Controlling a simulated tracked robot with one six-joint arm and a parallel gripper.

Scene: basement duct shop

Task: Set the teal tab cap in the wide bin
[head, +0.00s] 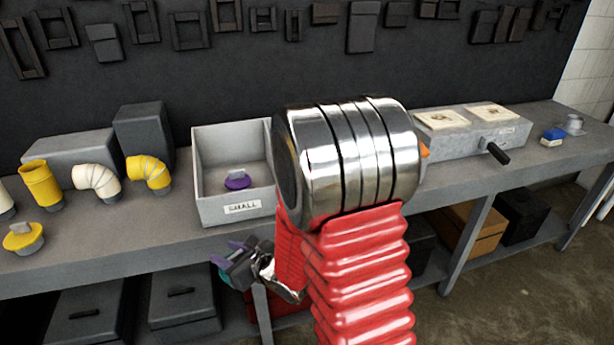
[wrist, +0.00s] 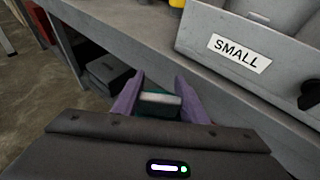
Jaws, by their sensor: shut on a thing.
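My gripper (wrist: 158,96) has purple fingers and is shut on the teal tab cap (wrist: 162,110), whose pale grey tab shows between them. In the head view my gripper (head: 234,262) is in front of the bench's front edge, below the bin labelled SMALL (head: 212,208). The wrist view also shows that bin (wrist: 210,62), up and to the right of my fingers. A purple cap (head: 238,183) with a grey tab lies inside it. I see no bin marked wide; my arm hides part of the bench right of the SMALL bin.
The grey bench (head: 110,240) has yellow and white elbows (head: 97,180) and a yellow cap (head: 22,238) at left. A grey box with cream panels (head: 470,140) and a black handle stands at right, near a blue block (head: 553,138). Dark boxes (head: 185,300) sit beneath the bench.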

